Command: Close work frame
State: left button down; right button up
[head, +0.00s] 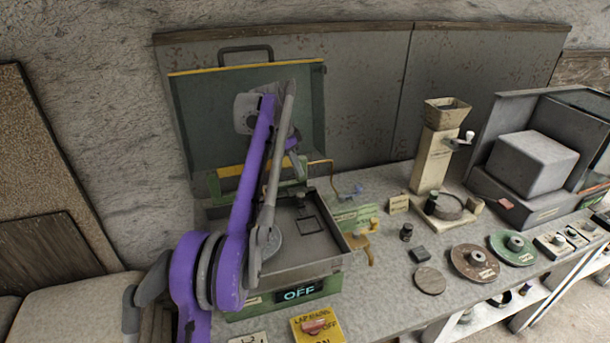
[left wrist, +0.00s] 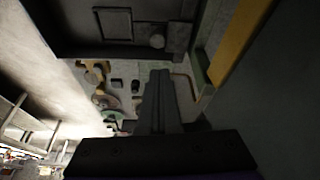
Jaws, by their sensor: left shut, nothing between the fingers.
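I take the work frame to be the dark green hinged panel (head: 210,120) with a yellow top edge. It stands raised, leaning back, behind an open box (head: 325,250) with a green base. My left gripper (head: 299,174) is in front of the panel's lower right part, above the back of the box. I cannot tell if it touches the panel. The left wrist view shows its fingers (left wrist: 160,76) shut and empty, with a yellow bar (left wrist: 240,38) to their right. My purple arm hides part of the panel and box. My right gripper is not in view.
The box front reads OFF; a yellow plate with a red switch (head: 317,327) lies before it. To the right stand a beige hopper machine (head: 431,160), several discs (head: 474,263) and a grey block machine (head: 531,163). A grey back panel (head: 365,90) stands behind.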

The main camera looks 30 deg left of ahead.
pick_arm(q)
jog(key=b+x, duration=0.1)
jog(key=x, duration=0.7)
jog(key=shift+d+f, duration=0.1)
jog(key=shift+f, duration=0.15)
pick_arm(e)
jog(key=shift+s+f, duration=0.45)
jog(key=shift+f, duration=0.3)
pick_arm(q)
jog(key=s+a, duration=0.3)
jog(key=s, duration=0.1)
jog(key=s+a, duration=0.4)
jog(key=shift+s+a, duration=0.15)
jog(key=shift+s, duration=0.1)
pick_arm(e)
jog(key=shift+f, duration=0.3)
